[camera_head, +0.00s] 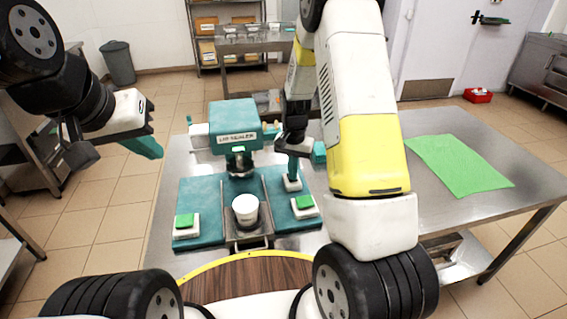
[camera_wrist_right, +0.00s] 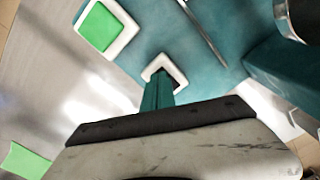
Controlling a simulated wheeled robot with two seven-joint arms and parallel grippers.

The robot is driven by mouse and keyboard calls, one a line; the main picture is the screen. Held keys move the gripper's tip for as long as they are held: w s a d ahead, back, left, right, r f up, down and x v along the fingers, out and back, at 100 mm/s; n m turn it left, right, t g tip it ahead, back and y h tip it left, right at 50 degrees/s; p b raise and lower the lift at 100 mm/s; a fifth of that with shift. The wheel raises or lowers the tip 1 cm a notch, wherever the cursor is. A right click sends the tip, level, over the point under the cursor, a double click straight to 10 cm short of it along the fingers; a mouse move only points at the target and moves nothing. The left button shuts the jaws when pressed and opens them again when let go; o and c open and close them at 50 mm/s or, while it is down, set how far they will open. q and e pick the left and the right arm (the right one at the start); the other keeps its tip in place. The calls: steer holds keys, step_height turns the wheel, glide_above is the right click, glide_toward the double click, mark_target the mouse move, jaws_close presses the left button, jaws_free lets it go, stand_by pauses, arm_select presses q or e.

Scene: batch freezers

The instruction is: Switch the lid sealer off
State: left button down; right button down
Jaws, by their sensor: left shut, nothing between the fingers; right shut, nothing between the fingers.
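The lid sealer (camera_head: 233,114) is a teal machine with a labelled head, standing on the steel table. Its teal base carries a green button in a white frame on the left (camera_head: 185,221) and another on the right (camera_head: 304,202). Behind the right button is a small white-framed part (camera_head: 292,184). My right gripper (camera_head: 293,173) is shut, pointing down with its tips at this part; the frame (camera_wrist_right: 178,73) surrounds the tips in the wrist view. The tips hide its middle, and I cannot tell whether they touch. My left gripper (camera_head: 146,147) is shut and empty, left of the sealer.
A white cup (camera_head: 246,213) sits in the sealer's front holder, between the two green buttons. A green cloth (camera_head: 458,166) lies on the table at the right. My right forearm hides part of the table. The table around the cloth is clear.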

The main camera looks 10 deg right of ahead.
steer(key=shift+f, duration=0.15)
steer(key=shift+r, duration=3.55)
steer(key=s+r+n+t+y, duration=0.15)
steer(key=s+r, duration=0.25)
steer(key=r, duration=0.6)
steer(key=s+a+r+n+t, duration=0.1)
steer(key=s+r+n+t, duration=0.1)
steer(key=s+r, duration=0.4)
steer(key=s+a+r+n+t, duration=0.1)
steer(key=s+r, duration=0.6)
steer(key=s, duration=0.7)
steer(key=shift+s+n+t+y, duration=0.15)
steer(key=shift+n+t+y, duration=0.2)
steer(key=shift+n+t, duration=0.5)
steer(key=shift+a, duration=0.1)
